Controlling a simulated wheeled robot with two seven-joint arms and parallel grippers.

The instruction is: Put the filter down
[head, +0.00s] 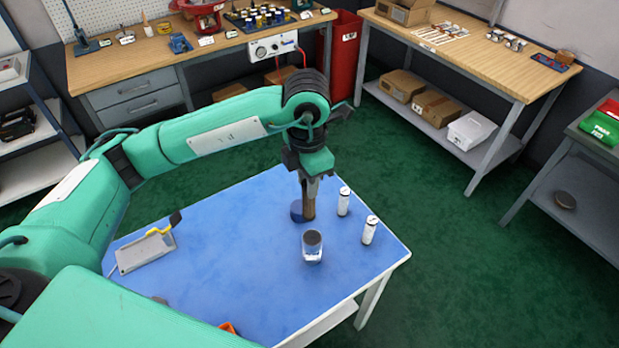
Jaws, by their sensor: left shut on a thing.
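My left gripper (309,190) points down over the blue-topped table (240,235). It is shut on a narrow brownish upright piece, which looks like the filter (309,208). The filter's lower end is at or just above the tabletop; I cannot tell whether it touches. A dark blue round part (296,212) sits just left of it, partly hidden. My right gripper is not in view.
Two white cylinders, one nearer the back (343,201) and one nearer the front (369,231), stand upright to the right. An orange thing (228,328) shows at the front edge. The table's middle left is clear.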

